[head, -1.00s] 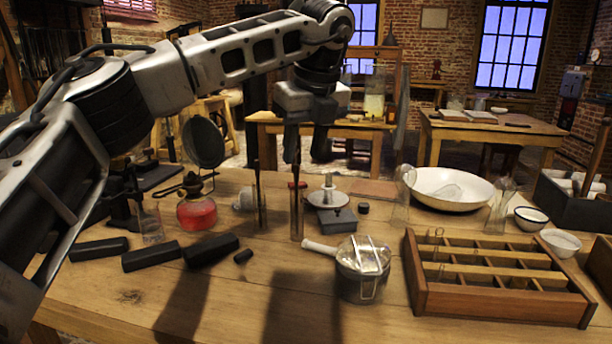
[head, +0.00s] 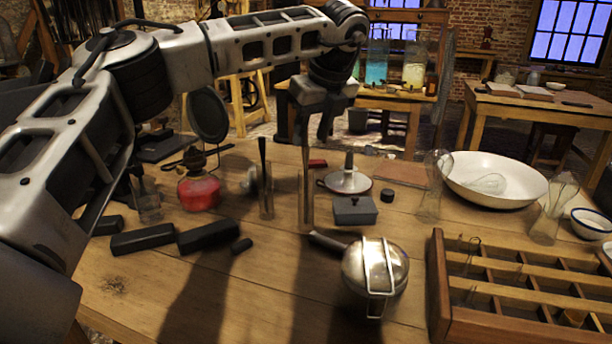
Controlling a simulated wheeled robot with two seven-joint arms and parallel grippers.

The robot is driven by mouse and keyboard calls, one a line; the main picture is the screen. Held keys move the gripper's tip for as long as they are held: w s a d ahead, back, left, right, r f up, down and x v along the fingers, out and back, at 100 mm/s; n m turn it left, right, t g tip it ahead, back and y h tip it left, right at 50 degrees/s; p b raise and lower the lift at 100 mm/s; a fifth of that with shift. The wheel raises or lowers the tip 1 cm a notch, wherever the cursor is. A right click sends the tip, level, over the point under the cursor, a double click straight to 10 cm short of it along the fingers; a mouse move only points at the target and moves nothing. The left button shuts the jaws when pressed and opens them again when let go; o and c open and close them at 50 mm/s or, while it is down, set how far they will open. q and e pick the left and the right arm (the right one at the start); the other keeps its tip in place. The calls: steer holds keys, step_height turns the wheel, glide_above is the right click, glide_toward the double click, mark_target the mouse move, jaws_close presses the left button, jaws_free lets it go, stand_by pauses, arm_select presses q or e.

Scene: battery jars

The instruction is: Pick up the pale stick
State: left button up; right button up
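My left gripper (head: 314,128) hangs pointing down over the middle of the table, with a gap between its two fingers. It looks open. Below its left finger stands a narrow glass jar (head: 306,208) with a thin upright stick (head: 305,168) in it, brownish and faint here. This may be the pale stick; its upper end merges with the finger, so I cannot tell whether they touch. To the left, a similar glass jar (head: 266,205) holds a dark stick (head: 262,152). My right gripper is not in view.
A round metal pot (head: 375,268) stands in front of the jars. A grey box (head: 355,211), a white bowl (head: 520,190), glass vessels and a wooden compartment tray (head: 437,290) are to the right. A red burner (head: 199,193) and black blocks (head: 142,240) are left.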

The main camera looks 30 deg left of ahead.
mark_target(308, 146)
arm_select(q)
steer(key=x, duration=0.5)
steer(key=shift+s+f, duration=0.25)
steer(key=shift+f, duration=0.15)
jaws_close()
